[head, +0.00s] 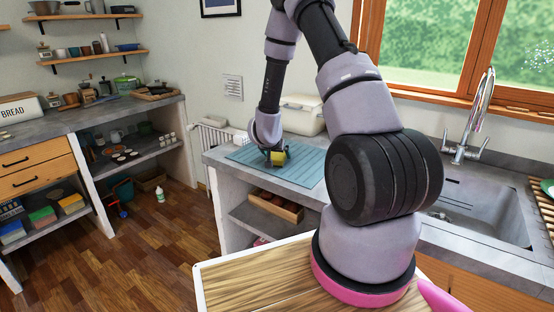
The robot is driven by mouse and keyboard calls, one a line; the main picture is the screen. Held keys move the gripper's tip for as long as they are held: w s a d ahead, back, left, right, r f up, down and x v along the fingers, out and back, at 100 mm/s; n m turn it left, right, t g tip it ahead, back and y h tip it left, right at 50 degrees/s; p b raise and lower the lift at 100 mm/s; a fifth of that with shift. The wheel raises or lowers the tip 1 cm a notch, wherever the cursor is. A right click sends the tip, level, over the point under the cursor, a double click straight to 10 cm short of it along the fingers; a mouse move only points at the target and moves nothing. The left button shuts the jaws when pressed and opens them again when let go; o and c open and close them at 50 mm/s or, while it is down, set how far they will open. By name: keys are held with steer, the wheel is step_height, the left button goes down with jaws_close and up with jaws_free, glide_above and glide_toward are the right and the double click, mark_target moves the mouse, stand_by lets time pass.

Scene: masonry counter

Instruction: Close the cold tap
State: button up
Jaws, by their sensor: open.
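A chrome tap (474,118) stands at the back edge of the grey sink (485,205), at the right. It has a tall curved spout and small levers low on both sides. I cannot tell which lever is the cold one, how far it is turned, or whether water runs. My gripper (278,160) points down over the blue ribbed mat (245,154) on the counter, well left of the tap. It is open. A small yellow thing (277,157) shows at its fingers; I cannot tell whether they touch it. My arm hides the sink's left part.
A cream bread bin (302,115) stands behind the mat, near the wall. A wooden rack (545,207) with a green item lies right of the sink. A wooden box (275,206) sits on the shelf below the mat. The window is behind the tap.

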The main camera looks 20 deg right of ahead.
steer(key=shift+w+d+f, duration=0.15)
steer(key=shift+w+f, duration=0.1)
steer(key=shift+f, duration=0.05)
steer(key=shift+c, duration=0.3)
